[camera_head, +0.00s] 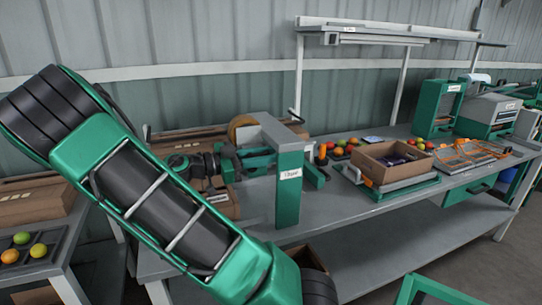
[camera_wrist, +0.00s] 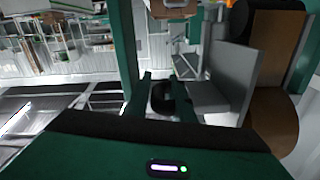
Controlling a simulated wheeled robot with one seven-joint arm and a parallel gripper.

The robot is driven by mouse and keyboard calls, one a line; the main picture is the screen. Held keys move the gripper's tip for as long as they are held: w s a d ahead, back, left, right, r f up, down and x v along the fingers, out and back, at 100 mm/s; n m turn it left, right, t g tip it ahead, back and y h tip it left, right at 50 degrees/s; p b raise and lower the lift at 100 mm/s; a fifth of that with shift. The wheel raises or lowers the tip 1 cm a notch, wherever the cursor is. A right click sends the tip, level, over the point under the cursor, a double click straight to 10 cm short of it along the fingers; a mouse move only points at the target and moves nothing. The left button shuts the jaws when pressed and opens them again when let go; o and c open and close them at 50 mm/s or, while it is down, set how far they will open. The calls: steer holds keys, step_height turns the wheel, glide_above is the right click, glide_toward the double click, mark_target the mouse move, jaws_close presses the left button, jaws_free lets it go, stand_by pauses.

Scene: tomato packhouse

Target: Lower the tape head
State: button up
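The tape station has a green upright (camera_head: 288,195) with a small label and a grey top arm (camera_head: 268,128). A brown tape roll (camera_head: 240,128) sits behind it. In the wrist view the tape roll (camera_wrist: 275,122) is at the right, beside a grey plate (camera_wrist: 228,88). My gripper (camera_wrist: 163,77) reaches toward the station from the left, below the grey arm. Its two green fingers stand apart with a dark piece (camera_wrist: 162,97) between them; I cannot tell whether they touch it. In the head view my own arm and the upright partly hide the fingers.
An open cardboard box (camera_head: 390,160) stands on the bench (camera_head: 345,205) to the right, with tomatoes behind it. Orange items and green machines stand farther right. A side table with coloured fruit (camera_head: 38,250) is at the left. A green frame (camera_head: 430,290) is at the lower right.

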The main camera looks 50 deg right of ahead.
steer(key=shift+x, duration=1.1)
